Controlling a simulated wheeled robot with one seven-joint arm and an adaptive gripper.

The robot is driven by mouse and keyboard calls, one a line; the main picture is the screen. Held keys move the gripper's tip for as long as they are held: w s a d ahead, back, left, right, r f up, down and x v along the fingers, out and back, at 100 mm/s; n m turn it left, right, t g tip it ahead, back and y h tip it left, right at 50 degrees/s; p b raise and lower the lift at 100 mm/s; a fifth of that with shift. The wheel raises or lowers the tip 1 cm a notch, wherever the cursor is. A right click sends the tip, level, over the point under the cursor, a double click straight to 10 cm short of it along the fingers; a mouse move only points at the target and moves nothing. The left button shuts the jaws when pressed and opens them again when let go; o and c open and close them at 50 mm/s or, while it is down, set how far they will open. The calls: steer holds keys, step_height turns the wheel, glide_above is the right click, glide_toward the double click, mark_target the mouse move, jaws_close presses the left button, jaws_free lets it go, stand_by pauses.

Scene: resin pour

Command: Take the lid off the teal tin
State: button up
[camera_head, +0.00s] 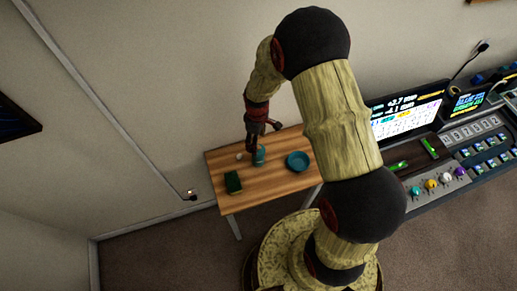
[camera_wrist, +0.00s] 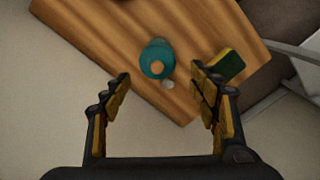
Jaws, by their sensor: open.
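The teal tin (camera_wrist: 154,52) stands on the wooden table. A round tan patch (camera_wrist: 158,67) shows on its end, perhaps a knob of the lid; I cannot tell where lid and tin meet. In the head view the tin (camera_head: 260,159) is partly hidden by my gripper (camera_head: 255,147), which hangs over it. In the wrist view my gripper (camera_wrist: 161,76) is open, with the tin between and beyond its fingertips. Nothing is held.
A small pale round thing (camera_wrist: 168,85) lies beside the tin. A green and yellow sponge-like block (camera_wrist: 228,64) lies near the table's edge. A teal dish (camera_head: 298,161) sits to the tin's right on the table (camera_head: 278,187). A console (camera_head: 460,150) stands at right.

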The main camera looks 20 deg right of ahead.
steer(key=f, duration=0.5)
steer(key=shift+w+d, duration=0.1)
steer(key=shift+d, duration=0.15)
steer(key=c, duration=1)
